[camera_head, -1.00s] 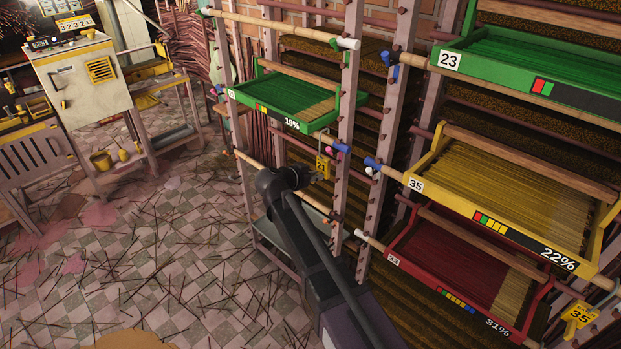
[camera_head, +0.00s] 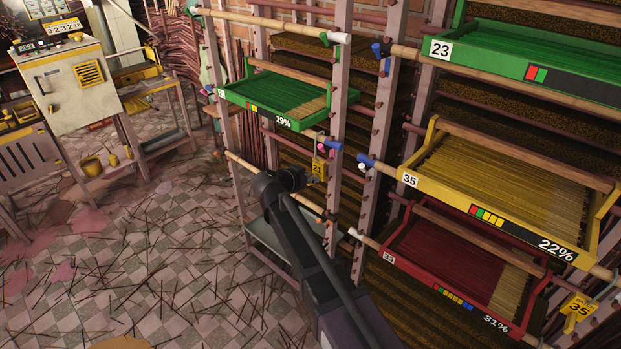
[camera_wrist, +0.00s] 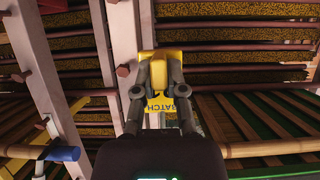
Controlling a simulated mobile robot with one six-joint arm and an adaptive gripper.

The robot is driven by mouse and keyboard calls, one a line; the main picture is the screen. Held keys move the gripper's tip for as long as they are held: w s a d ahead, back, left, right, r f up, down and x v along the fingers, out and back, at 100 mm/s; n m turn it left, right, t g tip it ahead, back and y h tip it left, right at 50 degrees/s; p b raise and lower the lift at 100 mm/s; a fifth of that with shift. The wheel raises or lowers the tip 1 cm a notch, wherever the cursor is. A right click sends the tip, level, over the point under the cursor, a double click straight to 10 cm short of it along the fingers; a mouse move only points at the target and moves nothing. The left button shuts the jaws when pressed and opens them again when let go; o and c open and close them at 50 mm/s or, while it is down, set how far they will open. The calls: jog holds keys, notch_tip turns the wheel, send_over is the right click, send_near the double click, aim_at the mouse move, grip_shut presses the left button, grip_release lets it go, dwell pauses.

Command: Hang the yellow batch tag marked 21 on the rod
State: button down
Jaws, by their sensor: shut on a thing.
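The yellow batch tag marked 21 (camera_head: 319,168) is held upright at the tip of my gripper (camera_head: 311,178), just left of a grey rack post. In the wrist view my gripper (camera_wrist: 160,82) is shut on the yellow tag (camera_wrist: 160,104), whose "BATCH" lettering shows between the fingers. A thin hook seems to rise from the tag's top towards blue and pink rod ends (camera_head: 330,146); whether it touches them I cannot tell. A bamboo rod (camera_head: 247,166) runs behind and left of my gripper. Which rod is meant is not marked.
A green tray (camera_head: 290,121) marked 19% sits above my gripper. To the right are a yellow tray (camera_head: 410,181) marked 35, a red tray (camera_head: 389,258) and another yellow tag (camera_head: 577,308) marked 35. Rack posts (camera_head: 338,110) stand close by. The floor at left holds scattered sticks.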

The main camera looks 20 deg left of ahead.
jog(key=c, duration=0.6)
grip_release()
jog(key=o, duration=0.3)
jog(key=shift+s, duration=0.15)
jog(key=s+a, duration=0.3)
jog(key=s, duration=0.5)
jog(key=shift+a, duration=0.2)
dwell(0.8)
dwell(0.3)
jog(key=shift+s, duration=0.15)
